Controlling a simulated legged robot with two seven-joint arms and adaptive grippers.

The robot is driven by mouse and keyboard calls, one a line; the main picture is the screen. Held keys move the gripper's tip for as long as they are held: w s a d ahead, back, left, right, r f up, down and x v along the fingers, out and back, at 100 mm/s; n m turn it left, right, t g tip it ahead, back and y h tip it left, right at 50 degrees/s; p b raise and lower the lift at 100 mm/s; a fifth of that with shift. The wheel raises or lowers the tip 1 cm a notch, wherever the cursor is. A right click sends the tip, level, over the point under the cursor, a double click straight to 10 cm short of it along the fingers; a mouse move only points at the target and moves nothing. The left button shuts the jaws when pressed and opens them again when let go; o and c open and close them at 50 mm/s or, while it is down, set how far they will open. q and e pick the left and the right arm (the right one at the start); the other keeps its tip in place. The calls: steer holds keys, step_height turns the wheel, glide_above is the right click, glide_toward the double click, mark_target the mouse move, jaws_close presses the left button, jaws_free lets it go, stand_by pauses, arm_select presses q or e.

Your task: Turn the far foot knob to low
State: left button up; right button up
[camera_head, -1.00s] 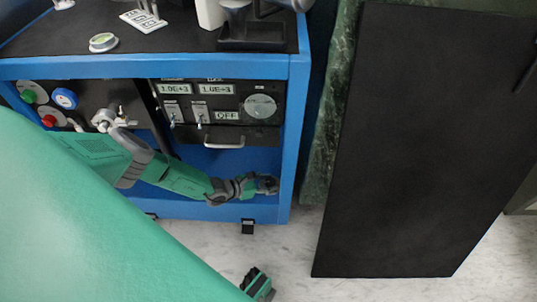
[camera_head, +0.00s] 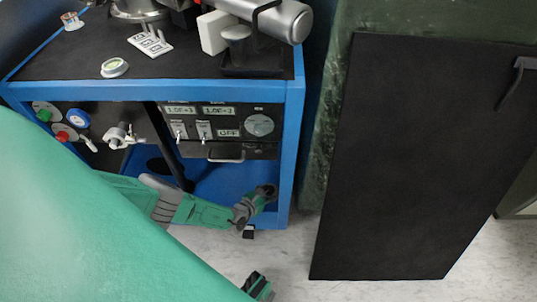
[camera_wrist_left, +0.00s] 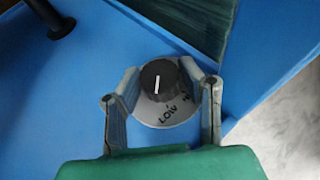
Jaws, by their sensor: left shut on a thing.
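The far foot knob (camera_wrist_left: 160,82) is a dark round knob on a pale round plate marked LOW (camera_wrist_left: 168,112), in the left wrist view. A second label at the right is partly hidden by a finger. The knob's white line stands nearly upright in that view, with LOW below the knob. My left gripper (camera_wrist_left: 161,98) has one finger on each side of the knob and is shut on it. In the head view my left gripper (camera_head: 264,193) is low inside the blue cart, by its right post. The knob cannot be made out there.
The blue cart (camera_head: 290,130) has a control panel (camera_head: 222,122) with a drawer handle (camera_head: 226,157) above my left forearm. A black board (camera_head: 420,160) stands at the right. The pale floor (camera_head: 275,258) between them is open. A black post (camera_wrist_left: 60,25) rises at the wrist view's upper left.

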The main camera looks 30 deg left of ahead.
arm_select(q)
steer(key=shift+w+r+n+y, duration=0.15)
steer(key=shift+n+y, duration=0.45)
steer(key=shift+y, duration=0.2)
steer(key=o, duration=1.1)
steer(key=shift+o, duration=0.2)
